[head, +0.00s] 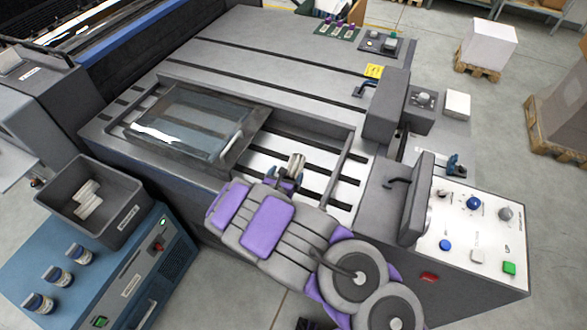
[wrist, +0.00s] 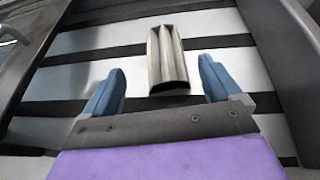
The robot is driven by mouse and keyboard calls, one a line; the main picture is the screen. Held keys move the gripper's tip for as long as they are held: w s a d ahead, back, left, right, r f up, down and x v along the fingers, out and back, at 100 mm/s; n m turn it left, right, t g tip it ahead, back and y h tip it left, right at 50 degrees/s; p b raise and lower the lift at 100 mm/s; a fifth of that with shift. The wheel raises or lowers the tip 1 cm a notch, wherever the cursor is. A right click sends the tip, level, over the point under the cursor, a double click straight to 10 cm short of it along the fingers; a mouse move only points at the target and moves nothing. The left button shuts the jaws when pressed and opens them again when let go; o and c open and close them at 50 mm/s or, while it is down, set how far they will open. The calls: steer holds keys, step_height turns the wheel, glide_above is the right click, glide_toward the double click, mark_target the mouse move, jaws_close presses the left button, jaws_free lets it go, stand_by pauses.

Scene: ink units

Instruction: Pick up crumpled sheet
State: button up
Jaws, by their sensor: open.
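The crumpled sheet (wrist: 168,60) is a beige-grey folded piece lying on the white and black slatted bed of the machine. In the wrist view it sits just beyond and between my blue fingertips. In the head view the sheet (head: 297,164) shows just past the end of my arm, partly hidden by the fingers. My gripper (wrist: 160,88) is open and empty, with one finger on each side of the sheet's near end. In the head view my gripper (head: 285,180) is over the recessed bed. I cannot tell the height between fingers and bed.
A clear-windowed cover (head: 185,125) lies left of the sheet. The recess has raised grey walls, with a control panel (head: 470,225) to the right. A dark bin (head: 125,228) holding similar crumpled pieces (head: 87,200) stands on a blue cabinet (head: 135,275) at left.

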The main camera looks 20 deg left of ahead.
mark_target(293, 167)
steer(key=shift+d+b+x, duration=0.15)
steer(key=shift+b+x, duration=0.2)
steer(key=shift+x, duration=0.8)
steer(key=shift+d+b+x, duration=0.2)
steer(key=shift+b+x, duration=0.15)
steer(key=shift+x, duration=0.8)
steer(key=shift+w+f, duration=0.2)
steer(key=shift+w, duration=0.35)
steer(key=c, duration=1)
steer(key=shift+c, duration=0.2)
